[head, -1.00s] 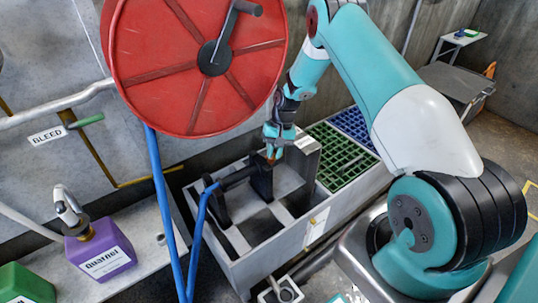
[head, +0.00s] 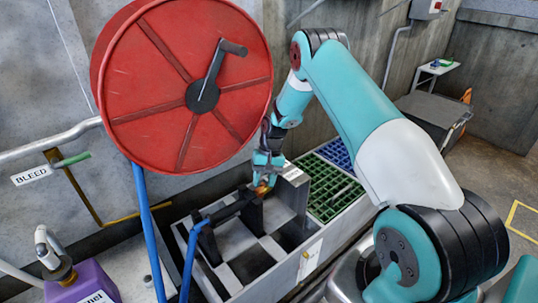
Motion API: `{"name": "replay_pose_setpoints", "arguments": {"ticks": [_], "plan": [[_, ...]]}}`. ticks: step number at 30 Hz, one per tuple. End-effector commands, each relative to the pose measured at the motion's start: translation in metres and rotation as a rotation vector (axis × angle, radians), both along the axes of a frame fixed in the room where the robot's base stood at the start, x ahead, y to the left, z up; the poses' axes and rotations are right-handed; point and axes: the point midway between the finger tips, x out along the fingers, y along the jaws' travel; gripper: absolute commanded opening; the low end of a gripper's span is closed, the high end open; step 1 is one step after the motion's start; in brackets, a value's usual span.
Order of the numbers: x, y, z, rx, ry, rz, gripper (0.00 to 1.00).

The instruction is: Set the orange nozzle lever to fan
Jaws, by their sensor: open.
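A black spray nozzle (head: 227,212) with a blue hose at its near end lies across dark upright supports in a grey trough (head: 292,262). A small orange part, which looks like the nozzle lever (head: 262,191), shows at the far right end of the nozzle. My gripper (head: 263,184) points down right at that orange part, with its fingers open around or just beside it. I cannot tell whether they touch it. The fingers hide much of the lever, so its setting cannot be read.
A large red hose reel (head: 150,120) with a crank hangs left of my arm. The blue hose (head: 147,235) runs down from it. Green grating (head: 330,190) and blue grating (head: 338,153) lie right of the trough. A purple jug (head: 85,287) stands at lower left.

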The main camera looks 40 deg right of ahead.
Motion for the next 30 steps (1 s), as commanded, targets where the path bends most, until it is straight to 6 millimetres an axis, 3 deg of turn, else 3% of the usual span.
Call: {"name": "replay_pose_setpoints", "arguments": {"ticks": [15, 21, 30], "plan": [[0.014, -0.04, 0.118, -0.002, -0.002, -0.002, 0.41], [0.017, -0.047, 0.142, -0.001, -0.001, -0.001, 0.41], [0.017, -0.049, 0.147, 0.0, 0.001, 0.0, 0.41]]}}
